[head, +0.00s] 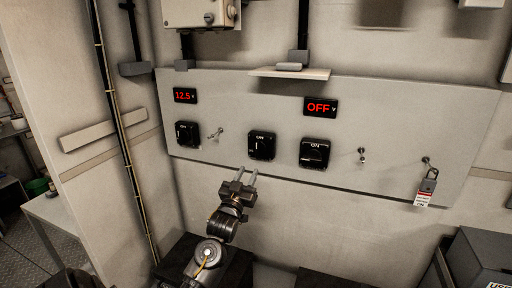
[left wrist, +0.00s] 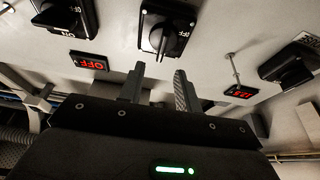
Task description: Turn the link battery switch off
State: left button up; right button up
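Three black rotary switches sit on the grey wall panel: a left one (head: 187,134), a middle one (head: 262,145) and a right one (head: 314,153) marked ON. I cannot read which is named link. The middle switch's knob bar stands about upright; the switch also shows in the left wrist view (left wrist: 165,28) with an OFF mark beside the knob. My left gripper (head: 248,170) is open and empty, just below and left of the middle switch in the head view. In the left wrist view its fingers (left wrist: 159,70) point toward that switch, apart from it. My right gripper is not in view.
Red displays read 12.5 V (head: 185,95) and OFF (head: 320,107). Short metal toggles (head: 215,134) (head: 362,156) stick out of the panel, and a padlock with a tag (head: 428,183) hangs at right. A small shelf (head: 290,73) juts out above the middle switch.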

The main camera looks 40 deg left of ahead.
aim_at(256, 146)
pick_arm(q)
jog(key=w+a+r+p, duration=0.1)
jog(key=w+r, duration=0.1)
jog(key=w+a+r+p, duration=0.1)
jog(key=w, duration=0.2)
jog(key=w+a+r+p, duration=0.1)
jog(key=w+r, duration=0.1)
jog(key=shift+w+r+p, duration=0.3)
jog(key=shift+w, duration=0.05)
jog(key=shift+x, duration=0.8)
jog(key=shift+f, duration=0.1)
grip_shut()
